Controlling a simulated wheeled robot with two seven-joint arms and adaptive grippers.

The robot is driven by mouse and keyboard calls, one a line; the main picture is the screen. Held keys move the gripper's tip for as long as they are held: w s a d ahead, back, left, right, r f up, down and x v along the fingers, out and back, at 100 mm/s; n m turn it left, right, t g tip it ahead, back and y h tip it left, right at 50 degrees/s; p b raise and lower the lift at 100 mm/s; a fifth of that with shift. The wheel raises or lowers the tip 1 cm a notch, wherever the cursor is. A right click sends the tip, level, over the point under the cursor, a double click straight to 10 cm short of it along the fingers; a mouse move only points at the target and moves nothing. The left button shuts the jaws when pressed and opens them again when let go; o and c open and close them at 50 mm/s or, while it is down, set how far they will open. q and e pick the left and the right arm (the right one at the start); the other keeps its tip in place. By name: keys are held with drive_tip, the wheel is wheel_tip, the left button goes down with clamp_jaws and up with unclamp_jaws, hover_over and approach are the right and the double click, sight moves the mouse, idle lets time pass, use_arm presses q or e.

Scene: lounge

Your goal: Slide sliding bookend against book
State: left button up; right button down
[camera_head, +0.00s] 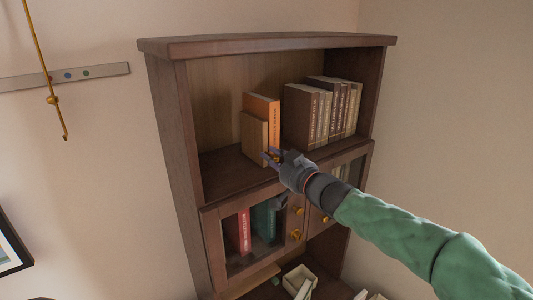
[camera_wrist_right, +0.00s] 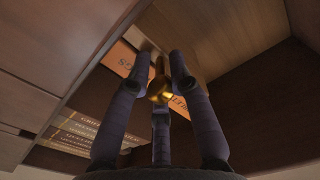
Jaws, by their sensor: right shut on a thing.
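The wooden sliding bookend (camera_head: 253,137) stands upright on the open shelf, at the left side of the orange book (camera_head: 262,108). From here I cannot tell whether the two touch. My right gripper (camera_head: 271,157) is at the bookend's lower front and covers part of it and of the book. In the right wrist view its fingers (camera_wrist_right: 158,75) are closed around a gold knob (camera_wrist_right: 159,88). The orange book (camera_wrist_right: 120,58) shows behind the fingers. My left gripper is in neither view.
Several brown and tan books (camera_head: 305,115) stand to the right of the orange book, with a small gap between. The shelf floor (camera_head: 222,170) is bare left of the bookend. Below are glass doors with gold knobs (camera_head: 296,234). The bookcase side wall (camera_head: 180,150) bounds the left.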

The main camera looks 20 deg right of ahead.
drive_tip(key=shift+a+f, duration=0.2)
drive_tip(key=shift+a, duration=0.1)
drive_tip(key=c, duration=1.1)
unclamp_jaws()
drive_tip(key=shift+c, duration=0.2)
drive_tip(key=shift+d, duration=0.15)
drive_tip(key=shift+s+r, duration=0.1)
drive_tip(key=v, duration=1.2)
